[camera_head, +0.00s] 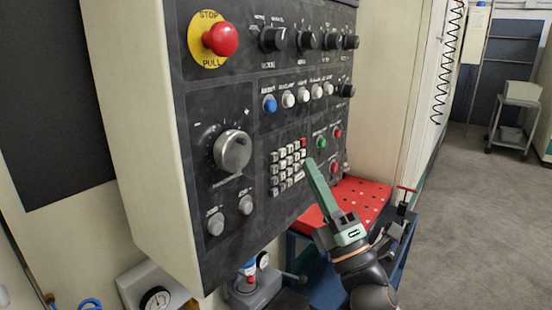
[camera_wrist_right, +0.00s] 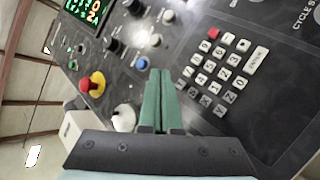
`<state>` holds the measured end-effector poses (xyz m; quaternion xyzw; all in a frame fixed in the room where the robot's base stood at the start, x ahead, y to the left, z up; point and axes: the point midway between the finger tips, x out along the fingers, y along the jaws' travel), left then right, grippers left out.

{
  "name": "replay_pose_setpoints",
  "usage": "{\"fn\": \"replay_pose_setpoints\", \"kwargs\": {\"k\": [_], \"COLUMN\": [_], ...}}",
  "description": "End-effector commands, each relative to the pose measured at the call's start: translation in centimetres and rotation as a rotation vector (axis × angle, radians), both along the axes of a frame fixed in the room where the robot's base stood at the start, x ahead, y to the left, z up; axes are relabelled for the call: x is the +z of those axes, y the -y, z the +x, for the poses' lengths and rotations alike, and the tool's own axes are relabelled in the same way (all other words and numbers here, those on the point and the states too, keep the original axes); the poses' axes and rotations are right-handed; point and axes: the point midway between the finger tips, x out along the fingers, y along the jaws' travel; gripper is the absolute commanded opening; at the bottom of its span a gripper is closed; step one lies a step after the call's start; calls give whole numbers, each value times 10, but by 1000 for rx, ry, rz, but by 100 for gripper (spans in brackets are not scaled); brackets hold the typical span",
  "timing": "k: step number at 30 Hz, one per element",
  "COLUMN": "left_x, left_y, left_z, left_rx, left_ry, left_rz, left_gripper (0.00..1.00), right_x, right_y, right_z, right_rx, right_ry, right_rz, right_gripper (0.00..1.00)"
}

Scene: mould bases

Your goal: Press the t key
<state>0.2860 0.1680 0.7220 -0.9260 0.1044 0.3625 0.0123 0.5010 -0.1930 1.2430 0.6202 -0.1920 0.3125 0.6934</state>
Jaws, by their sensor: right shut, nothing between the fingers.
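The keypad (camera_head: 283,163) is a small grid of white keys with one red key, low on the dark control panel. It also shows in the right wrist view (camera_wrist_right: 209,67), with a long ENTER key (camera_wrist_right: 256,60) on its right side. The key letters are too small for me to pick out the t key. My right gripper (camera_head: 311,165) is shut and empty, its green fingers pointing up just right of the keypad in the head view. In the right wrist view the fingertips (camera_wrist_right: 160,72) lie left of the keys. I cannot tell a touch. My left gripper is out of view.
A red stop button (camera_head: 221,38) on a yellow disc, a large grey knob (camera_head: 233,151) and a row of round buttons surround the keypad. A red perforated tray (camera_head: 362,198) is below the panel. Open grey floor (camera_head: 480,220) lies to the right.

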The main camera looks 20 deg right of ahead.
Motion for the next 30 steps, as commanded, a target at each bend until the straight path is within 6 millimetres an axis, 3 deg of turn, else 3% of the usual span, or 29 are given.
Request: {"fn": "replay_pose_setpoints", "kwargs": {"k": [10,30], "left_x": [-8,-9], "left_y": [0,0], "left_z": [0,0], "left_rx": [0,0], "left_ry": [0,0], "left_rz": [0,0], "left_gripper": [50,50], "right_x": [-1,0], "right_y": [-22,-25], "right_z": [29,32], "right_rx": [1,0], "right_ry": [0,0], "right_rz": [1,-1], "right_gripper": [0,0]}}
